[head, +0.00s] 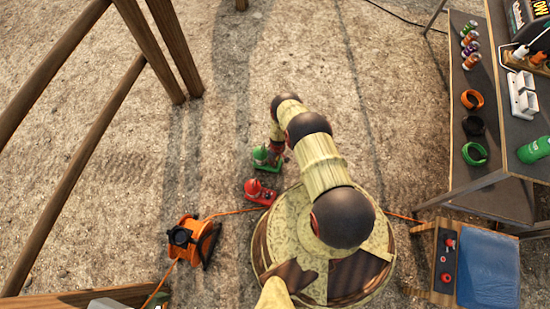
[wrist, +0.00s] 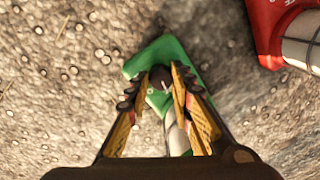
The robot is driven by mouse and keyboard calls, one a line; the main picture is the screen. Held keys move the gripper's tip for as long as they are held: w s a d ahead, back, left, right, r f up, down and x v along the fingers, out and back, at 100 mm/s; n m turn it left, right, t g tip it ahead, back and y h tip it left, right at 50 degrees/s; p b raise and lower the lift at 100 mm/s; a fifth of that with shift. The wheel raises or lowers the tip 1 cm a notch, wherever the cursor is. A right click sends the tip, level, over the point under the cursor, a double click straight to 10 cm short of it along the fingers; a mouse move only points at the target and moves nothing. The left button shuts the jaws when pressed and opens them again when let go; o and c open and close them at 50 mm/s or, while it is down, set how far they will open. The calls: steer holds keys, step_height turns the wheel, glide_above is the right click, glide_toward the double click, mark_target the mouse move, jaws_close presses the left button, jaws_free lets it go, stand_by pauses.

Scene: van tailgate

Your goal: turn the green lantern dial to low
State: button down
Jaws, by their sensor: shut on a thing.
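The green lantern (head: 262,157) stands on the gritty ground, left of my arm in the head view. In the wrist view its green base (wrist: 172,50) fills the middle, and part of its pale body shows between my fingers. My gripper (wrist: 162,75) is over the base, its two yellow-padded fingers shut on the small dark dial (wrist: 158,77). The fingers partly cover the dial, so its setting cannot be read. In the head view my arm hides most of the gripper.
A red lantern (head: 258,192) stands close to the green one; it also shows in the wrist view (wrist: 268,30). An orange cable reel (head: 192,242) lies lower left, its cord running past the red lantern. Wooden rails (head: 85,155) are left, a loaded table (head: 500,190) right. Open ground lies beyond.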

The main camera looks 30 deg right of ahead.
steer(key=m, duration=0.5)
steer(key=shift+m, duration=0.4)
steer(key=m, duration=0.5)
steer(key=shift+s+m+t, duration=0.1)
steer(key=shift+m+t, duration=0.2)
steer(key=shift+t, duration=0.1)
steer(key=c, duration=1.7)
jaws_free()
steer(key=shift+o, duration=0.8)
steer(key=shift+r, duration=0.1)
steer(key=shift+s+d+r, duration=0.1)
steer(key=shift+d+r, duration=0.05)
steer(key=shift+r, duration=1.8)
steer(key=shift+s+d+r, duration=0.1)
steer(key=shift+r, duration=1.8)
